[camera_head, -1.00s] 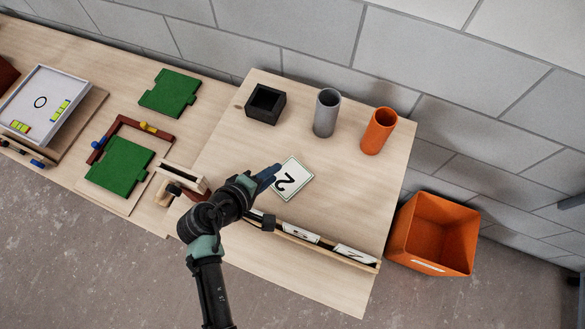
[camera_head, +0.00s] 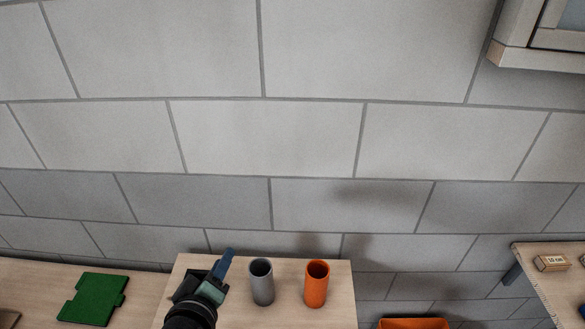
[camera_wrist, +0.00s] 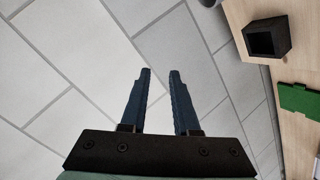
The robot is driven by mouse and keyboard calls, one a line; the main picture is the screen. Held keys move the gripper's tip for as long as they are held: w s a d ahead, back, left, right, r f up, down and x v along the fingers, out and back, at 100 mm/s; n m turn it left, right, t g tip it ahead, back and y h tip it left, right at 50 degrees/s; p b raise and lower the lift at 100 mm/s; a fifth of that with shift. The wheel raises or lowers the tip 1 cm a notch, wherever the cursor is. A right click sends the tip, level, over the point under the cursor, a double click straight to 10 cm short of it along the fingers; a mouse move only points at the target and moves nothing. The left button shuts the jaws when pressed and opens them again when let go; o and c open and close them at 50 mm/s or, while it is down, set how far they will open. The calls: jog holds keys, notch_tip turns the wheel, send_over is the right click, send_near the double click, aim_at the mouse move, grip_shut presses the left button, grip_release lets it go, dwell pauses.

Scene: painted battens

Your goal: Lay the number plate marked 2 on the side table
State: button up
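The number plate marked 2 is in neither current view. My gripper (camera_head: 228,258) is raised over the left part of the wooden bench top (camera_head: 340,300), left of the grey cylinder. In the wrist view my gripper (camera_wrist: 160,73) shows two dark blue fingers apart, with only wall blocks behind the gap and no plate between them. A second wooden table (camera_head: 560,292) stands at the right edge of the head view; I cannot tell if it is the side table.
A grey cylinder (camera_head: 262,284) and an orange cylinder (camera_head: 316,284) stand on the bench. A black open box (camera_wrist: 266,38) is near my gripper. A green board (camera_head: 93,298) lies left, an orange bin (camera_head: 413,323) below. A small labelled box (camera_head: 553,263) sits right; a wall cabinet (camera_head: 540,40) hangs above.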

jog(key=w+d+r+m+t+y+b, duration=0.1)
jog(key=w+d+r+m+t, duration=0.15)
jog(key=r, duration=1.05)
jog(key=w+d+r+m+t, duration=0.1)
jog(key=d+r+m+t, duration=0.25)
jog(key=r, duration=0.95)
jog(key=s+d+r+m+t+b, duration=0.1)
jog(key=s+d+r+t, duration=0.2)
jog(key=s+r, duration=0.4)
jog(key=s+d+r+m+t, duration=0.2)
jog(key=s+d+r+t, duration=0.2)
jog(key=r, duration=1.1)
jog(key=s+t, duration=0.1)
jog(key=s, duration=0.2)
jog(key=shift+s+d+r+m+b, duration=0.15)
jog(key=shift+s+r+m+b, duration=0.15)
jog(key=shift+b, duration=0.05)
jog(key=shift+f, duration=0.1)
